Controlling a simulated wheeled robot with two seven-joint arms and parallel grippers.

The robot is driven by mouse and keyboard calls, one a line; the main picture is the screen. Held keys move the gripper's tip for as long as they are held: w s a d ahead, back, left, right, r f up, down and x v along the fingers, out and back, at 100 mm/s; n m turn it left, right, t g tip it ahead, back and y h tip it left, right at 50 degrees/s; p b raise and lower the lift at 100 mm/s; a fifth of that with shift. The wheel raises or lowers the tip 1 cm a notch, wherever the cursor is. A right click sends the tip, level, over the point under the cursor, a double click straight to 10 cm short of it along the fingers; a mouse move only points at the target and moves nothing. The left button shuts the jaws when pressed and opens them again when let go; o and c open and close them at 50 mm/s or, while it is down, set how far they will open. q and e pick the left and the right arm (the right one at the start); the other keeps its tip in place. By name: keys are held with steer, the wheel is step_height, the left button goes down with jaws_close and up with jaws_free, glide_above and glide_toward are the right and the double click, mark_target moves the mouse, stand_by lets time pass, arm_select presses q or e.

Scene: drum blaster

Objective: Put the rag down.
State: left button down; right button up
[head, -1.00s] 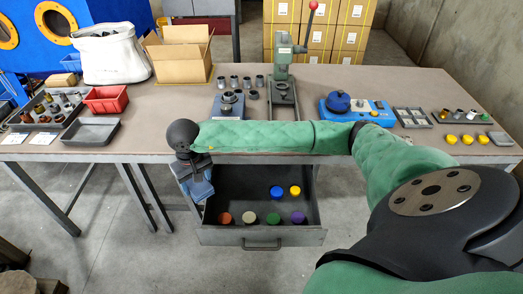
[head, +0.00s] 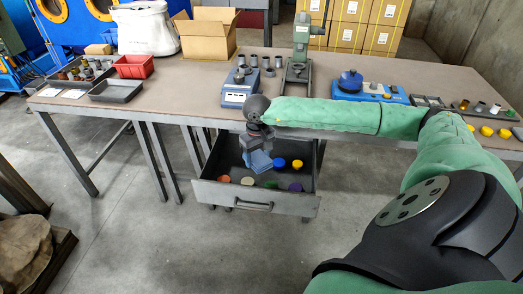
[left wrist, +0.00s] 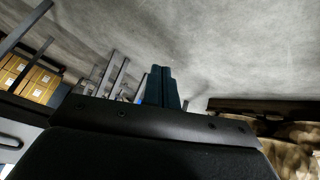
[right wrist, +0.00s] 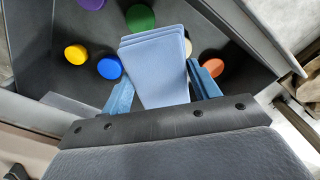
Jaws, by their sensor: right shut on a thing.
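The rag is a folded light blue cloth (right wrist: 158,70), seen in the right wrist view between the blue fingers of my right gripper (right wrist: 161,74). My right gripper (head: 256,152) is shut on it. In the head view the rag (head: 258,163) hangs over the open drawer (head: 259,200), at its middle. Whether the rag touches anything in the drawer cannot be told. My left gripper (left wrist: 165,88) shows only in the left wrist view, its fingers together and empty, over bare floor.
Coloured round caps stand in the drawer, including orange (head: 224,179), green (head: 270,184), purple (head: 295,187) and yellow (head: 297,164). The workbench (head: 190,85) above holds trays, a press (head: 299,60) and boxes. A brown sack (head: 25,245) lies at lower left. Floor between is clear.

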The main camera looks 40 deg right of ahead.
steer(key=shift+w+d+f, duration=0.1)
steer(key=shift+w+f, duration=0.1)
steer(key=shift+w, duration=0.05)
steer(key=p, duration=0.2)
glide_above(235, 170)
step_height(235, 170, down, 7)
steer(key=shift+d+r, duration=0.1)
steer(key=shift+r, duration=0.05)
steer(key=shift+f, duration=0.2)
step_height(235, 170, down, 3)
steer(key=shift+f+p, duration=0.1)
steer(key=shift+p, duration=0.3)
steer(key=shift+f, duration=0.2)
arm_select(q)
step_height(235, 170, up, 11)
steer(key=g, duration=0.1)
steer(key=shift+a, duration=0.15)
steer(key=shift+f, duration=0.2)
arm_select(e)
steer(key=shift+f, duration=0.1)
